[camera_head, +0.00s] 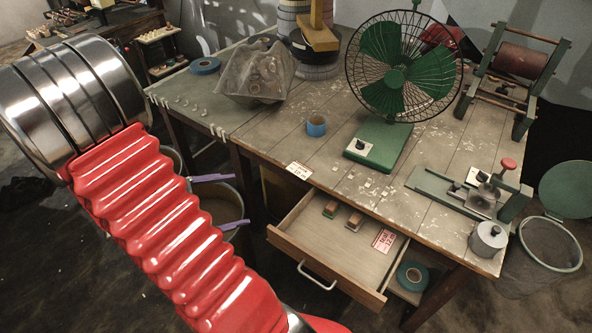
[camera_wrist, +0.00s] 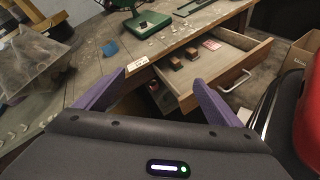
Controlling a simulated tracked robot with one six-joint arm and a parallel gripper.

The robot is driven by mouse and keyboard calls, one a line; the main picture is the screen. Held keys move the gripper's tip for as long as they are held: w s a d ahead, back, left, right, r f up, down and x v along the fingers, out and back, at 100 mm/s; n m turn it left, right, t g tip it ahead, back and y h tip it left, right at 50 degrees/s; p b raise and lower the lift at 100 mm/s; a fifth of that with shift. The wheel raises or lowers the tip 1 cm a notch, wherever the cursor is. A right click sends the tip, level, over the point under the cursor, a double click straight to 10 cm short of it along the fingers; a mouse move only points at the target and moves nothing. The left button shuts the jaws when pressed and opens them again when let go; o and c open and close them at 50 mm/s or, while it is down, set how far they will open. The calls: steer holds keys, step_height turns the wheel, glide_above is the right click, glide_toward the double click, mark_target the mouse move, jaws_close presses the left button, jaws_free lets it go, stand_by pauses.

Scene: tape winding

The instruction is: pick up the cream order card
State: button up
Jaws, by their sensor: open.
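The cream order card (camera_head: 299,170) lies flat at the front edge of the worktable, left of the open drawer. In the wrist view the cream card (camera_wrist: 137,64) shows just beyond the left fingertip. A pinkish card with red print (camera_head: 384,240) lies inside the drawer; it also shows in the wrist view (camera_wrist: 211,44). My gripper (camera_head: 242,200) has purple fingers, spread apart and empty. In the head view it is left of and a little below the cream card, apart from it. In the wrist view the gap between my fingers (camera_wrist: 160,77) faces the table edge and drawer.
The drawer (camera_head: 318,255) juts out from the table front and holds two small brown-topped blocks. A mesh-like bag (camera_head: 256,75) sits at the back left. The tabletop around the card is mostly clear.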

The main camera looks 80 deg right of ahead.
steer(key=s+d+f+n+h, duration=0.3)
steer(key=d+f+n+h, duration=0.3)
steer(key=f, duration=0.7)
steer(key=d+n, duration=0.2)
steer(key=d, duration=0.2)
steer(key=shift+s+d+f+n+t, duration=0.2)
steer(key=shift+s+f+n+t, duration=0.1)
steer(key=shift+f+t, duration=0.1)
glide_toward(300, 170)
steer(key=shift+w+a, duration=0.1)
steer(key=shift+a, duration=0.1)
steer(key=x, duration=0.5)
steer(key=shift+w+d+f, duration=0.1)
steer(key=shift+d, duration=0.1)
